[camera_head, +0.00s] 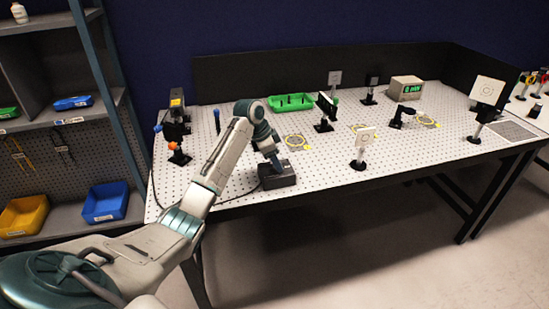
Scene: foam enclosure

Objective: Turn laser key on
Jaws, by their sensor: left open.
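A dark box (279,180), which looks like the laser key unit, sits near the front edge of the white perforated optical table (228,181). A cable runs from its left side. My left gripper (276,164) points down at the top of this box. It is open, by what little of its fingers shows. It covers part of the box top, so the key cannot be made out, nor whether the fingers touch it. My right gripper is out of view.
A laser head on a post (176,128) stands at the table's left. A green tray (291,102), a meter box (405,88), and several mounted optics, such as a white target card (365,141), stand around. A shelf with bins (104,203) is at left.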

